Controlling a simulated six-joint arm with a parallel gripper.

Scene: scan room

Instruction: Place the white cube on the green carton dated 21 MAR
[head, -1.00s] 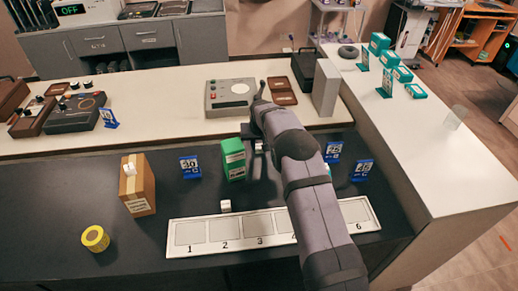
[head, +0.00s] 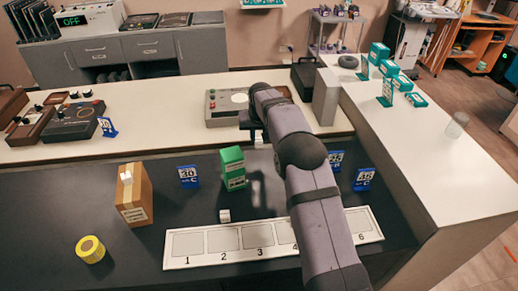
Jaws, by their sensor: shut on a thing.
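My gripper (head: 257,136) is over the back of the dark counter, pointing down. It is shut on a small white cube (head: 259,140), mostly hidden by the gripper and arm. The gripper is raised, behind and slightly right of a green carton (head: 232,170). That carton stands upright on the dark counter, with nothing on its top; its label is too small to read. Another small white block (head: 224,215) stands at the rear edge of the numbered strip. More green cartons (head: 378,53) are on the white right counter; their dates are unreadable.
A brown box (head: 134,195) and yellow roll (head: 90,249) stand at left. Blue signs stand left (head: 188,177) and right (head: 364,178) of the carton. The numbered strip (head: 207,262) lies in front, partly covered by my arm. A grey device (head: 226,105) sits behind.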

